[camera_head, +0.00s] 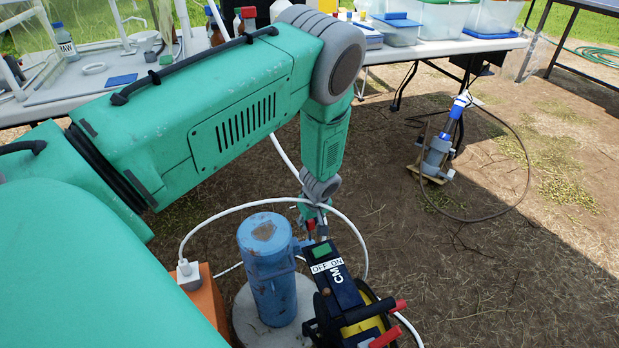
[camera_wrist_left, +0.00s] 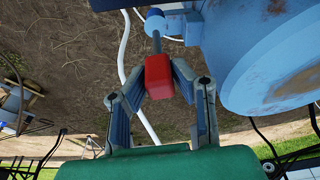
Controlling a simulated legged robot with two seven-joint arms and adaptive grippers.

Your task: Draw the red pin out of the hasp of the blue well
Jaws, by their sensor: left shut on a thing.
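The blue well (camera_head: 266,265) is an upright, worn blue cylinder with a cap, on a round pale base. Its blue hasp (camera_head: 303,244) sticks out at the right side, and part of it shows in the left wrist view (camera_wrist_left: 156,20). My left gripper (camera_head: 311,217) is above and beside the hasp, its fingers shut on the red head of the pin (camera_wrist_left: 158,76). A grey shaft runs from the red head to the blue hasp piece. I cannot tell how deep the shaft sits. My right gripper is not in view.
A dark meter reel (camera_head: 340,290) with an OFF/ON label stands close right of the well. A white cable (camera_head: 215,217) loops around it from an orange box (camera_head: 205,297). A grey pump (camera_head: 437,155) stands on the ground at right. Tables with bottles and bins stand behind.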

